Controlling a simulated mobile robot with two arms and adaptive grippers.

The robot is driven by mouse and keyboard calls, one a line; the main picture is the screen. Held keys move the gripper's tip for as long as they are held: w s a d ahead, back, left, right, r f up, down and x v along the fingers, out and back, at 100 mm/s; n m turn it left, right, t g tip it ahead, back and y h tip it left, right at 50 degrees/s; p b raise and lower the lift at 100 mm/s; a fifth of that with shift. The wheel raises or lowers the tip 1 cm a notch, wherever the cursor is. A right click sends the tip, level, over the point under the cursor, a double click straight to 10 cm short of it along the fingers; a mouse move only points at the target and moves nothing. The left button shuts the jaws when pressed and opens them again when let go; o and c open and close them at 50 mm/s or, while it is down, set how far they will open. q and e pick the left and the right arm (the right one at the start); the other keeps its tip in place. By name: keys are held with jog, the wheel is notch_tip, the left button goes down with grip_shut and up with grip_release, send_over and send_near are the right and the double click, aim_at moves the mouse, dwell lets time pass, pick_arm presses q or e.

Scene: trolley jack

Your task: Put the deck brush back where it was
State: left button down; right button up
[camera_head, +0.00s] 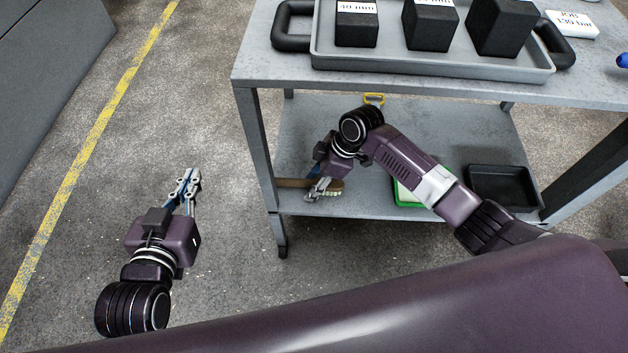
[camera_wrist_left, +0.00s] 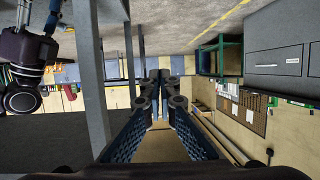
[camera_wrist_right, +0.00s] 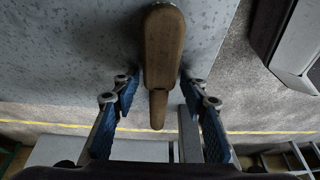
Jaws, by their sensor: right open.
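The deck brush (camera_head: 328,189) lies at the left front of the trolley's lower shelf, with a brown wooden body and pale bristles. My right gripper (camera_head: 318,191) is at its right part and hides some of it. In the right wrist view the brush's wooden handle end (camera_wrist_right: 163,50) points in between the open fingers (camera_wrist_right: 160,100), with gaps on both sides. My left gripper (camera_head: 186,182) hangs over bare floor left of the trolley, empty, its fingers a narrow gap apart. It also shows in the left wrist view (camera_wrist_left: 160,103).
The trolley's top (camera_head: 420,88) bears a grey tray (camera_head: 430,69) with black blocks. Floor left is free.

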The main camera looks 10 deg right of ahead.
aim_at(313, 183)
jog(key=shift+r, duration=0.2)
jog(key=p+v, duration=0.1)
jog(key=v, duration=0.2)
jog(key=shift+r, duration=0.1)
jog(key=p+v, duration=0.1)
jog(key=v, duration=0.2)
jog(key=shift+d+r+p, duration=0.15)
jog(key=shift+r+p, duration=0.2)
jog(key=shift+r, duration=0.1)
jog(key=shift+s, duration=0.3)
jog(key=s+a+m+t, duration=0.3)
jog(key=s+a+m, duration=0.15)
jog(key=s, duration=0.55)
pick_arm(q)
jog(key=s+a+f+g+y, duration=0.2)
jog(key=s+a+f+g, duration=0.2)
jog(key=s+f+g, duration=0.3)
jog(key=s+f, duration=0.3)
jog(key=s, duration=0.1)
jog(key=shift+s+a+f, duration=0.2)
jog(key=shift+s+f, duration=0.05)
jog(key=shift+f, duration=0.1)
pick_arm(e)
jog(key=s+d+r+m+t+h, duration=0.2)
jog(key=s+d+r+m+h, duration=0.1)
jog(key=s+d+m, duration=0.4)
jog(key=d+r+m, duration=0.1)
jog(key=d, duration=0.2)
jog(key=shift+s+h, duration=0.3)
jog(key=shift+s, duration=0.05)
